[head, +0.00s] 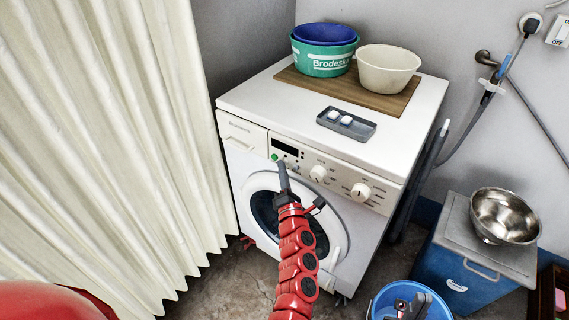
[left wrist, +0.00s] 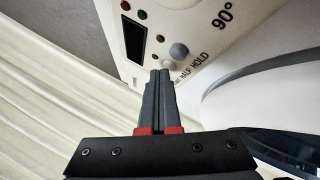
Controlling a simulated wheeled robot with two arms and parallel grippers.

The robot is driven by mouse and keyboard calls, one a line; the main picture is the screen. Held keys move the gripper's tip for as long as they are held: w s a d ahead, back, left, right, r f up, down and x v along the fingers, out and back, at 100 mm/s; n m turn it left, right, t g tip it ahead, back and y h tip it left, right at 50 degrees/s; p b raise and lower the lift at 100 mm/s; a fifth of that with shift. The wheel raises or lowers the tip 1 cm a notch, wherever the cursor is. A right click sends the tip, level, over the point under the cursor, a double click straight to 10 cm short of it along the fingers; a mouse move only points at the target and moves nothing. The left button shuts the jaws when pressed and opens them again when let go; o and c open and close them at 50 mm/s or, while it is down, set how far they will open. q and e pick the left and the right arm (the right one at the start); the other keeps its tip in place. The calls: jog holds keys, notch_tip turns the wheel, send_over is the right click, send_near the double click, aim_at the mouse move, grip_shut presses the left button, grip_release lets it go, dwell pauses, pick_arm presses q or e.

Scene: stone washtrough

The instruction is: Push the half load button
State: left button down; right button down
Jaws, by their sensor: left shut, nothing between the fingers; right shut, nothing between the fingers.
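The white washing machine (head: 318,145) has a control panel along its top front edge. Smaller buttons and a dark display (left wrist: 133,38) sit to the left. My left gripper (head: 282,166) is shut and empty, its tips at the panel just below the display. In its wrist view the tips (left wrist: 160,72) are close beside the lettering and below the grey button; contact cannot be told. My right gripper (head: 412,303) is shut, low over the blue bucket.
A green-blue tub (head: 323,63), a cream bowl (head: 388,82) and a grey tray (head: 361,132) stand on the machine. A white curtain (head: 100,130) hangs at left. A blue bin with a metal bowl (head: 504,215) and the blue bucket (head: 384,296) are at right.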

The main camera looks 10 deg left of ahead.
pick_arm(q)
jog(key=shift+s, duration=0.15)
jog(key=shift+s+a, duration=0.25)
jog(key=shift+s, duration=0.45)
jog(key=shift+s+b, duration=0.1)
jog(key=shift+b, duration=0.2)
jog(key=s, duration=0.1)
jog(key=s+a, duration=0.1)
jog(key=s, duration=0.1)
jog(key=s+b, duration=0.1)
jog(key=shift+s+a, duration=0.25)
jog(key=shift+a, duration=0.1)
